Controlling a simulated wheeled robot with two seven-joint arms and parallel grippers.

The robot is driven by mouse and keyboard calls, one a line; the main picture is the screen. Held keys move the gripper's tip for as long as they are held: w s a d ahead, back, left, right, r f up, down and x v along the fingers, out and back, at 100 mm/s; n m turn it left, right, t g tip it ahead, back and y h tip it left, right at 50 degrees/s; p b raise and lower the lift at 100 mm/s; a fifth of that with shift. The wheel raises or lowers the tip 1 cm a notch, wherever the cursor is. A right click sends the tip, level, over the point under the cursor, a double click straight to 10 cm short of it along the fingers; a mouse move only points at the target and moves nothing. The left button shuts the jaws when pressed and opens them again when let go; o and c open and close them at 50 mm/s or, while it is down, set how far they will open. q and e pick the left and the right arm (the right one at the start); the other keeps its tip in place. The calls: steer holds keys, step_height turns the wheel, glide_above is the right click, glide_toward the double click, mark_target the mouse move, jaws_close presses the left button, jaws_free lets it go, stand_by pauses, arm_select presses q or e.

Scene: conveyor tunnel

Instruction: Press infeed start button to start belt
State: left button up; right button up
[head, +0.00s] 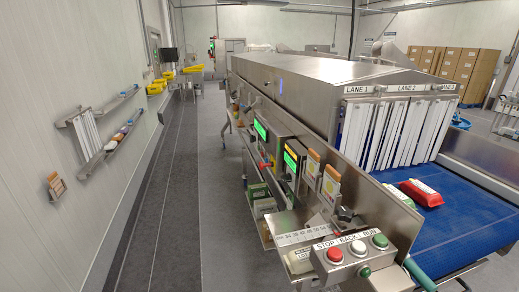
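A steel button box (345,270) stands at the near end of the machine, labelled STOP, BACK, RUN. On its top are a red button (335,254), a white button (358,247) and a green button (380,241). A smaller green button (364,271) shows on its front face. I cannot read any infeed label on the box. The blue belt (460,225) runs in front of the tunnel's strip curtain, and a red package (422,193) and a partly hidden green-and-white package (398,196) lie on it. Neither of my grippers is in view.
The steel tunnel (310,85) has white curtain strips (385,130) under LANE 1 and LANE 2 signs. Screens (291,160) and card holders line its side. A teal handle (420,275) sticks out beside the button box. The grey floor aisle (215,215) to the left is clear.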

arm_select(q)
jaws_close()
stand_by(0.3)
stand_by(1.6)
